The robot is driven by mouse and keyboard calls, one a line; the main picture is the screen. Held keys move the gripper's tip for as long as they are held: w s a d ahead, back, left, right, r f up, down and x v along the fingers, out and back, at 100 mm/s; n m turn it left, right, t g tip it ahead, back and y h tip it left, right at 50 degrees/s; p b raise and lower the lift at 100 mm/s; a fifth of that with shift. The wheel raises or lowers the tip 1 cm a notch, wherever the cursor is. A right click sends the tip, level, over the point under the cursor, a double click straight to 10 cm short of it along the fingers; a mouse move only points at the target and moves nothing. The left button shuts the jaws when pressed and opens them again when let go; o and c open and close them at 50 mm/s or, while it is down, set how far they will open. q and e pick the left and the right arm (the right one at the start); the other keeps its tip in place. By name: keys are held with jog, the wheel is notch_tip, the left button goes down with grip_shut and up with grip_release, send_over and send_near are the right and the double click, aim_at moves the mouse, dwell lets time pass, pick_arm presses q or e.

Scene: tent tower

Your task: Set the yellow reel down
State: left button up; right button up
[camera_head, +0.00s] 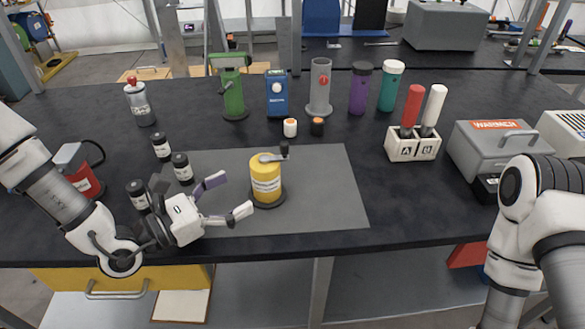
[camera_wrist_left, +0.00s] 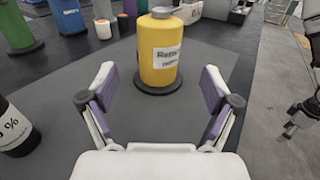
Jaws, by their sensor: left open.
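The yellow reel (camera_head: 266,182) stands upright on its dark round base on the grey mat (camera_head: 330,200), with a crank handle on top. In the left wrist view the reel (camera_wrist_left: 160,55) stands ahead, beyond my fingertips, with a label on its front. My left gripper (camera_head: 226,198) is open and empty, just left of the reel and apart from it. In the left wrist view its two fingers (camera_wrist_left: 158,85) are spread wide with nothing between them. My right arm comes in at the right edge of the head view; its gripper is not visible.
Small dark bottles (camera_head: 182,168) stand close to my left gripper. Green (camera_head: 232,92), blue (camera_head: 277,93) and grey (camera_head: 319,88) devices stand behind the mat. A white holder (camera_head: 412,145) with red and white handles and a grey case (camera_head: 495,145) stand right. The mat's right part is clear.

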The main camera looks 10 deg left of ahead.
aim_at(253, 182)
pick_arm(q)
jog(key=shift+w+d+f, duration=0.1)
jog(key=shift+w+d, duration=0.35)
jog(key=shift+w, duration=0.1)
jog(key=shift+w+d+b, duration=0.3)
jog(key=shift+w+d, duration=0.1)
jog(key=x, duration=0.5)
jog(key=shift+w+d+p, duration=0.1)
jog(key=shift+w+p, duration=0.05)
jog(key=shift+p, duration=0.2)
jog(key=shift+c, duration=0.9)
grip_shut()
